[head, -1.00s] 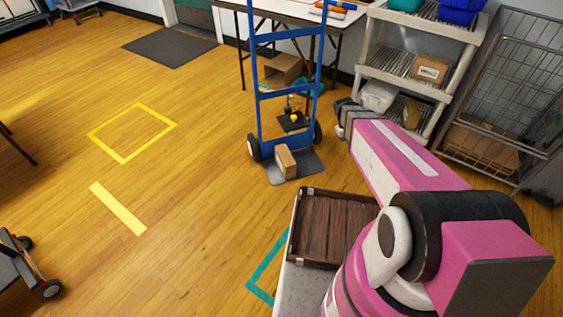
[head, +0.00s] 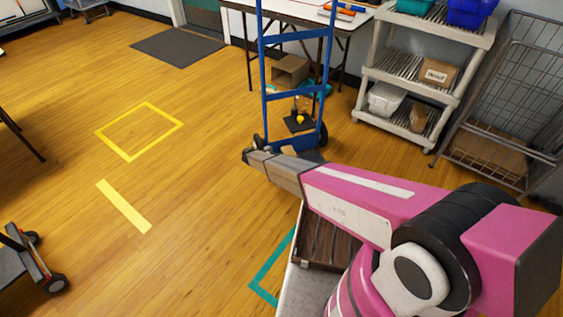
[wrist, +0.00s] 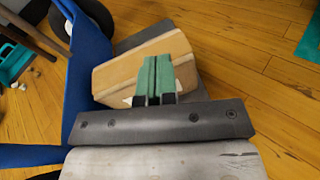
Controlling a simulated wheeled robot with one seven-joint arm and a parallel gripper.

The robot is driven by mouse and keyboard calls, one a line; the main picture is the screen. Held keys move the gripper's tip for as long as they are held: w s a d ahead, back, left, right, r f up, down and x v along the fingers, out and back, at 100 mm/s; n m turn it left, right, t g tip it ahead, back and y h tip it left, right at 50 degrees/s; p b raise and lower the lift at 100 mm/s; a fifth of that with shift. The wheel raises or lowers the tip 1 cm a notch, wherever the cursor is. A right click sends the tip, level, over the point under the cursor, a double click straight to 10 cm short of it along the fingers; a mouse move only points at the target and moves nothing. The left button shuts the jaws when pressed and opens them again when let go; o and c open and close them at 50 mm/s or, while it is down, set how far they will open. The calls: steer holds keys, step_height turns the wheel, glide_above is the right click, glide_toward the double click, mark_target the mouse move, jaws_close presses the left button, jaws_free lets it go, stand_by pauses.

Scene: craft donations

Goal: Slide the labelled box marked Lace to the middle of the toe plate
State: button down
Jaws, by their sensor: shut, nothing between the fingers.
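The cardboard box (wrist: 112,78) sits on the dark toe plate (wrist: 143,37) of the blue hand truck (head: 265,95). It lies at an angle, and no lettering on it can be read. In the head view my arm hides most of the box and plate; a small piece of the box (head: 289,150) shows above the arm. My gripper (wrist: 165,60) has its green-padded fingers shut together with nothing between them. In the wrist view they overlap the box; I cannot tell whether they touch it.
A blue upright of the truck (wrist: 80,95) stands close at the left in the wrist view. A brown crate (head: 325,245) is below my arm. A shelf (head: 400,75) holds a box marked Wool (head: 437,73). A wire cage (head: 500,100) stands right.

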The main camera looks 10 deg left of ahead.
steer(key=s+a+f+n+t, duration=0.35)
steer(key=a+f, duration=0.45)
steer(key=a, duration=0.4)
steer(key=r+x, duration=0.1)
steer(key=x, duration=1.3)
steer(key=shift+w+d+h, duration=0.15)
steer(key=shift+w+h, duration=0.2)
steer(key=shift+h, duration=0.05)
steer(key=shift+r+t, duration=0.15)
steer(key=shift+t, duration=0.1)
steer(key=x, duration=0.6)
steer(key=shift+d, duration=0.1)
steer(key=v, duration=1.4)
